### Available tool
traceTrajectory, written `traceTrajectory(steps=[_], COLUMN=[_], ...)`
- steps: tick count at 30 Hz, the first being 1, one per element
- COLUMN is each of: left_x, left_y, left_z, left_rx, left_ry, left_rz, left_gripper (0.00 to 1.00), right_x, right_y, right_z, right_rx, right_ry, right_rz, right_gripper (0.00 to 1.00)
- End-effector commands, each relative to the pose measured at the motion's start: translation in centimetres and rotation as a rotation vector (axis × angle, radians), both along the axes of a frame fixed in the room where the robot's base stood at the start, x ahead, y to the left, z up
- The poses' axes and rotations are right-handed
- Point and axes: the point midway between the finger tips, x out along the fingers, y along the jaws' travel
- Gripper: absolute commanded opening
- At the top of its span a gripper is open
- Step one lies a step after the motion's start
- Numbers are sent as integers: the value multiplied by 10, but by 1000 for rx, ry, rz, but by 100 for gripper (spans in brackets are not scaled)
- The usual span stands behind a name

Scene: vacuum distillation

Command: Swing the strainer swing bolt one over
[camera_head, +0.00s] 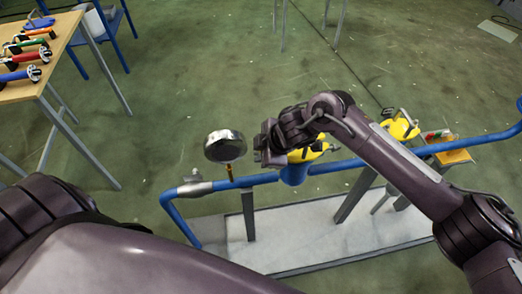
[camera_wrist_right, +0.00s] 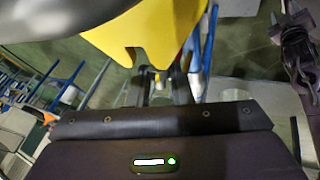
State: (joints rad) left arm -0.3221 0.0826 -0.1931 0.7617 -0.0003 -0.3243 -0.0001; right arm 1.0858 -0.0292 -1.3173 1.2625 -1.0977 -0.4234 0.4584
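My right gripper (camera_head: 268,150) is beside the yellow part (camera_head: 310,152) on the blue pipe line, to the left of it in the head view. A blue fitting (camera_head: 294,174) sits just below that yellow part. In the right wrist view the yellow part (camera_wrist_right: 140,38) fills the upper middle, close in front of the fingers (camera_wrist_right: 162,85). The fingers are partly hidden, and I cannot tell whether they grip anything. I cannot make out the strainer swing bolt; it may be hidden by the gripper or the yellow part. My left gripper is out of view.
A round silver gauge (camera_head: 225,146) stands on the pipe just left of my right gripper. The blue pipe (camera_head: 345,164) runs across above a grey base plate (camera_head: 330,245). Another yellow part (camera_head: 400,127) is at right. A tool table (camera_head: 62,40) stands at far left.

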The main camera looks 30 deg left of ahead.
Motion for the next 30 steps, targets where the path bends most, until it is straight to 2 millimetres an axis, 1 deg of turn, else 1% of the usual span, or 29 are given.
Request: traceTrajectory(steps=[1,3,7,12,15,23,24,26,30], left_x=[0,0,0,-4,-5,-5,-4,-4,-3], left_y=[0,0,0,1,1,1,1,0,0], left_z=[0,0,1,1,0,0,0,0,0], left_rx=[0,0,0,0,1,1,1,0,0], left_ry=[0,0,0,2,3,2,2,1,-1], left_rz=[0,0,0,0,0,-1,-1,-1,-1], left_gripper=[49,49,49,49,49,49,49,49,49], right_x=[0,0,1,5,6,6,6,6,6], right_y=[0,0,-2,-7,-9,-8,-8,-8,-8], right_z=[0,0,1,6,8,9,9,9,9], right_rx=[0,0,29,156,195,199,199,199,198], right_ry=[0,0,26,122,148,151,150,150,150], right_rz=[0,0,-4,-4,-1,1,1,1,1], right_gripper=[7,0,0,0,0,0,22,30,30])
